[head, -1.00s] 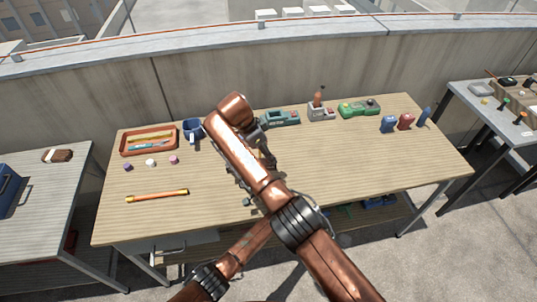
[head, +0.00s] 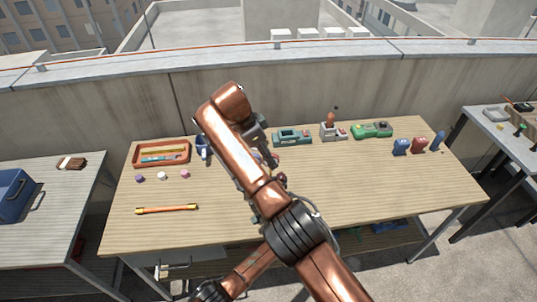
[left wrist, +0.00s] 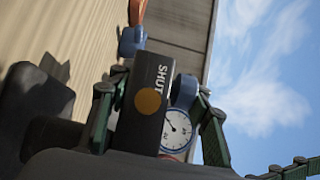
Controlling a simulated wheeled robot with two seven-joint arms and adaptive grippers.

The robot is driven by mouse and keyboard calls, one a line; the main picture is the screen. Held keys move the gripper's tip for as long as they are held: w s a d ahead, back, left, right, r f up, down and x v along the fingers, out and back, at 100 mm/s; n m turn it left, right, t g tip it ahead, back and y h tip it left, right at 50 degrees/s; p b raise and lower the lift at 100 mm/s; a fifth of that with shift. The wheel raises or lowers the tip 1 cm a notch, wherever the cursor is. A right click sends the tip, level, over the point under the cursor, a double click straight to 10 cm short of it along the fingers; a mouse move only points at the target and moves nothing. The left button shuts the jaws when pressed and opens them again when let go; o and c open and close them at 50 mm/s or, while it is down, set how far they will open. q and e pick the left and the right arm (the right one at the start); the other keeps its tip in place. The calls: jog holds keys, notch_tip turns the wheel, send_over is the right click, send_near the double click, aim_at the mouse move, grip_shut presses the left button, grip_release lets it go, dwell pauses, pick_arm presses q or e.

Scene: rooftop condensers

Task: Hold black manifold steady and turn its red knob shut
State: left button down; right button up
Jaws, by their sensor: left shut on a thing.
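The black manifold (left wrist: 152,78) shows in the left wrist view as a black block marked "SHUT", with an orange disc on its face, a blue round part on its right side and a white dial gauge below that. My left gripper (left wrist: 158,95) is shut on it, with green fingers on both sides. A sliver of red (left wrist: 174,156) shows under the gauge; I cannot tell if it is the knob. A green jointed piece at the lower right of that view may be my right gripper (left wrist: 290,168). In the head view a copper arm hides most of the manifold.
A concrete wall (head: 400,90) stands behind. The table's front right is clear.

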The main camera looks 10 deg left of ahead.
pick_arm(q)
jog(key=c, duration=1)
grip_release()
jog(key=shift+o, duration=0.4)
jog(key=o, duration=0.4)
jog(key=shift+d, duration=0.1)
jog(key=p+v, duration=0.1)
jog(key=v, duration=0.8)
